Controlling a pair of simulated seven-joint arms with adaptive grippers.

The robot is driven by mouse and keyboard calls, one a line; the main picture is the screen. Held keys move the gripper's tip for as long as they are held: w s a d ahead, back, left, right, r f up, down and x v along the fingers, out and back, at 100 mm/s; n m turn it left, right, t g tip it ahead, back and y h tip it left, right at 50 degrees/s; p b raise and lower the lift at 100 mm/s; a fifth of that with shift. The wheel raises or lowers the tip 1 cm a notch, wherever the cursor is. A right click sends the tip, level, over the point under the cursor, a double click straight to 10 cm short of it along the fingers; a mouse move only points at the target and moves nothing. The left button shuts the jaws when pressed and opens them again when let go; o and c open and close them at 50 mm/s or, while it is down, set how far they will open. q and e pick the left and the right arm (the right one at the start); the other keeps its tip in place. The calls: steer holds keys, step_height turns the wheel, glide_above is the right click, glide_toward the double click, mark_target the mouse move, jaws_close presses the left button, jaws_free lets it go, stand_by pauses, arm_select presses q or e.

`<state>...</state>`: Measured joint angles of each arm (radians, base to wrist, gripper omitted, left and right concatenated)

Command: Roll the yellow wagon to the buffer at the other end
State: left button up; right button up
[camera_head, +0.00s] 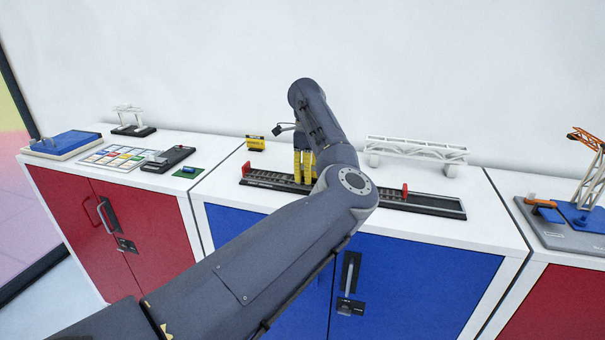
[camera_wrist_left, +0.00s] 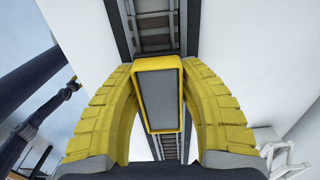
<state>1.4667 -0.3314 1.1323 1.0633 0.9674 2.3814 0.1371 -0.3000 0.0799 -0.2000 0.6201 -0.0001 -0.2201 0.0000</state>
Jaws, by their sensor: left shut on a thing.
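The yellow wagon (camera_wrist_left: 158,93), with a grey top panel, stands on the rails between the yellow fingers of my left gripper (camera_wrist_left: 160,110) in the left wrist view. The fingers are shut on its two sides. In the head view my left gripper (camera_head: 303,167) points down onto the dark track (camera_head: 430,203), left of its middle; the wagon is hidden there. A red buffer (camera_head: 246,168) stands at the track's left end. Another red buffer (camera_head: 405,191) stands toward the right, near the end of the raised rails. My right gripper is not in view.
A white gantry bridge (camera_head: 415,148) stands behind the track on the right. A small yellow block (camera_head: 256,143) is behind its left end. Models and colored tiles (camera_head: 120,156) lie on the left cabinet. My forearm crosses the track's middle.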

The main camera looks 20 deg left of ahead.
arm_select(q)
steer(key=shift+w+d+f, duration=0.1)
steer(key=shift+d, duration=0.9)
steer(key=shift+w+d+f, duration=0.1)
steer(key=shift+d, duration=0.85)
steer(key=shift+d, duration=0.15)
steer(key=shift+w+d, duration=0.4)
steer(key=shift+d, duration=2.4)
steer(key=shift+w+d, duration=0.4)
steer(key=shift+d, duration=2.35)
steer(key=shift+w+d, duration=0.4)
steer(key=shift+d, duration=2.4)
steer(key=shift+c, duration=0.2)
steer(key=o, duration=1.3)
steer(key=shift+r, duration=0.1)
